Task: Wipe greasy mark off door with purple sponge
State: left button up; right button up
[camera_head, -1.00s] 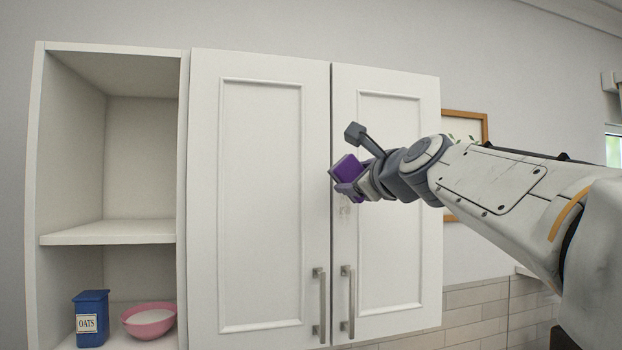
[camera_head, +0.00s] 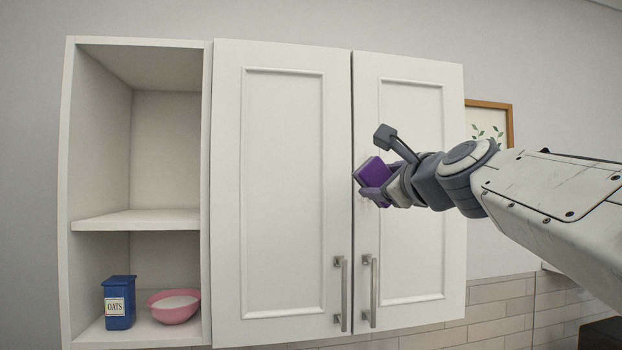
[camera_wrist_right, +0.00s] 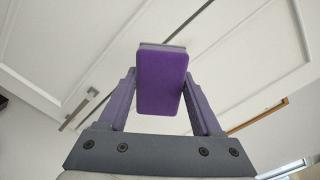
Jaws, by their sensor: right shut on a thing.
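The purple sponge (camera_head: 373,171) is held in my right gripper (camera_head: 371,183) in front of the right cabinet door (camera_head: 405,250), near its left edge. In the right wrist view, the two fingers of the gripper (camera_wrist_right: 160,100) stand on either side of the sponge (camera_wrist_right: 161,82), whose far grey face is toward the white door. I cannot tell whether the sponge touches the door. A very faint smudge seems to show on the door just below the gripper, mostly hidden by it. My left gripper is out of view.
The left door (camera_head: 283,200) is shut beside it. Bar handles (camera_head: 343,294) hang below the gripper near the seam. Open shelves at left hold a blue oats box (camera_head: 119,303) and a pink bowl (camera_head: 175,308). A framed picture (camera_head: 495,125) hangs at right.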

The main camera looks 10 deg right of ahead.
aim_at(379, 203)
jog(key=f, duration=0.3)
jog(key=shift+w+f+b, duration=0.3)
jog(key=shift+f+b, duration=0.05)
jog(key=shift+b, duration=0.05)
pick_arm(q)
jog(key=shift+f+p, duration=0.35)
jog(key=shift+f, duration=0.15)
pick_arm(e)
jog(key=shift+w+a, duration=0.15)
jog(key=shift+w, duration=2.75)
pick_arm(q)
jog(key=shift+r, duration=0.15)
pick_arm(e)
jog(key=shift+w, duration=1)
